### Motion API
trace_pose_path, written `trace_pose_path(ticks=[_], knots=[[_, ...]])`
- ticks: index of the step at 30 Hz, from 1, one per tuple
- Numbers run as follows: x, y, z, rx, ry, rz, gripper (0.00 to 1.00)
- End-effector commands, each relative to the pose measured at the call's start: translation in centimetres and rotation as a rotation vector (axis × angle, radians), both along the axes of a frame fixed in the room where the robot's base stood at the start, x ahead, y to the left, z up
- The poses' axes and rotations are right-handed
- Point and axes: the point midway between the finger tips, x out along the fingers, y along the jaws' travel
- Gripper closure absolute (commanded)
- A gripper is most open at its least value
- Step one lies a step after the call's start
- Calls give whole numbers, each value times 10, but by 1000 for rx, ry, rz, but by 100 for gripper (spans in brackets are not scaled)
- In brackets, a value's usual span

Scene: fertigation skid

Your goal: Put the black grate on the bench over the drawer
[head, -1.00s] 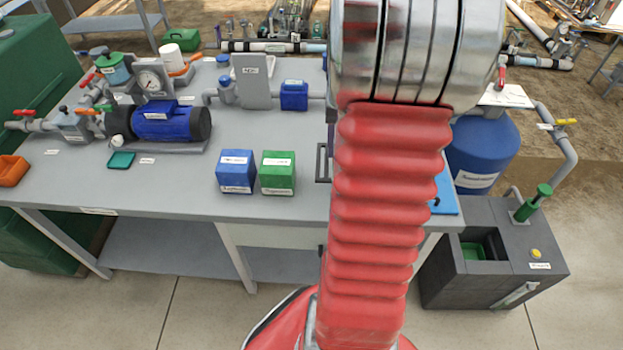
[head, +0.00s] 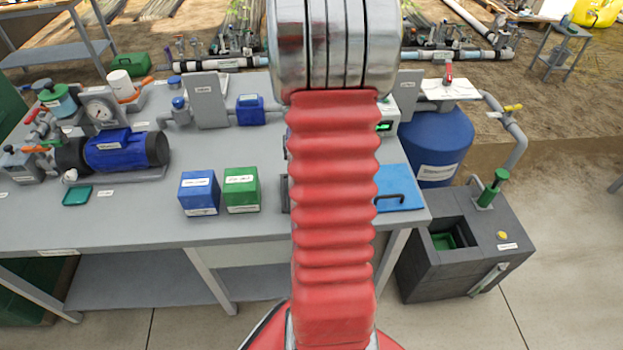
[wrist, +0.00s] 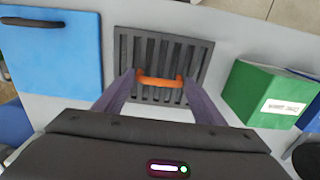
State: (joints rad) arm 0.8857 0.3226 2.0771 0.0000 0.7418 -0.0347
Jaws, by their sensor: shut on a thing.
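The dark slatted grate (wrist: 165,50) with an orange handle (wrist: 158,81) shows in the wrist view, against the grey bench top, between a blue board and a green box. My gripper (wrist: 160,88) is shut on the orange handle, with a purple finger at each end. Whether the grate touches the bench I cannot tell. In the head view my arm hides my gripper and nearly all of the grate. A dark box (head: 420,285) stands on the floor right of the bench. It has an open recess with green inside and a handle on its front; whether this is the drawer is unclear.
The blue board (head: 398,190) with a black handle lies near the right end of the bench (head: 120,228). Blue (head: 199,193) and green (head: 241,190) boxes stand left of my arm. A blue tank (head: 437,143) and a green-topped post (head: 493,188) rise at the right.

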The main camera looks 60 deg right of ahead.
Motion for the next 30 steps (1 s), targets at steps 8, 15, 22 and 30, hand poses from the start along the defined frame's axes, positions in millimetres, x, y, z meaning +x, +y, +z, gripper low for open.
trace_pose_path(ticks=[8,15,22,30], knots=[[0,0,-16,0,0,1,78],[0,1,-18,1,1,1,78],[0,1,-18,1,1,2,22],[1,1,-18,1,1,2,18]])
